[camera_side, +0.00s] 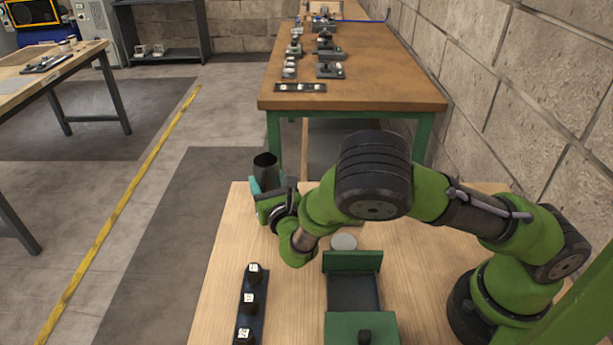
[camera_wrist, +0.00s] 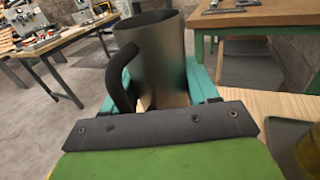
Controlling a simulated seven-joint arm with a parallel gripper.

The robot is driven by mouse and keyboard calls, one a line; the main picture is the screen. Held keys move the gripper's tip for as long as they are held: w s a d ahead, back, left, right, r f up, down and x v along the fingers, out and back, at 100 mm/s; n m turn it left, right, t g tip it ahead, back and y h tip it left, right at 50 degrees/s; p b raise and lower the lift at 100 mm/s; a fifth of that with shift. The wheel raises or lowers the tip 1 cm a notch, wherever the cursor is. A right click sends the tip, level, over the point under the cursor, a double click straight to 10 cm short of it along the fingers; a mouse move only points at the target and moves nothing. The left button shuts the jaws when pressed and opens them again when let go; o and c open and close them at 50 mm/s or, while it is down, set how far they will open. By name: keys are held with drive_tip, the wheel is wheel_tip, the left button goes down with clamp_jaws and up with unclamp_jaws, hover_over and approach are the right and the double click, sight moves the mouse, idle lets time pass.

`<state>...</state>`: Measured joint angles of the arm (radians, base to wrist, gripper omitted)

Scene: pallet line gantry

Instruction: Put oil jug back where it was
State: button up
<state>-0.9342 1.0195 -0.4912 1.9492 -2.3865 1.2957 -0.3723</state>
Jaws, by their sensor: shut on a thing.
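The oil jug (camera_side: 265,160) is a dark grey metal cylinder, open at the top, seen near the far left corner of the wooden work table (camera_side: 225,262). My gripper (camera_side: 267,184) is shut on it, with teal fingers on either side of its body. In the wrist view the jug (camera_wrist: 160,60) stands upright between the fingers, with its black curved handle (camera_wrist: 122,75) to the left. Its base is hidden behind my gripper, so I cannot tell whether it touches the table.
A pale round disc (camera_side: 343,242) lies on the table, partly hidden by a green-and-black fixture (camera_side: 352,290). A black rack (camera_side: 250,318) with white-labelled pieces stands at front left. Bare wood lies between rack and fixture. A brown bench (camera_side: 385,85) stands beyond the table.

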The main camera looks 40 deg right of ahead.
drive_tip(key=shift+f, duration=1.85)
drive_tip(key=shift+f, duration=0.15)
drive_tip(key=o, duration=1.2)
drive_tip(key=shift+o, duration=0.2)
drive_tip(key=shift+s+a, duration=0.15)
drive_tip(key=shift+s, duration=0.2)
drive_tip(key=v, duration=0.6)
drive_tip(key=shift+s+a, duration=0.15)
drive_tip(key=shift+s, duration=0.25)
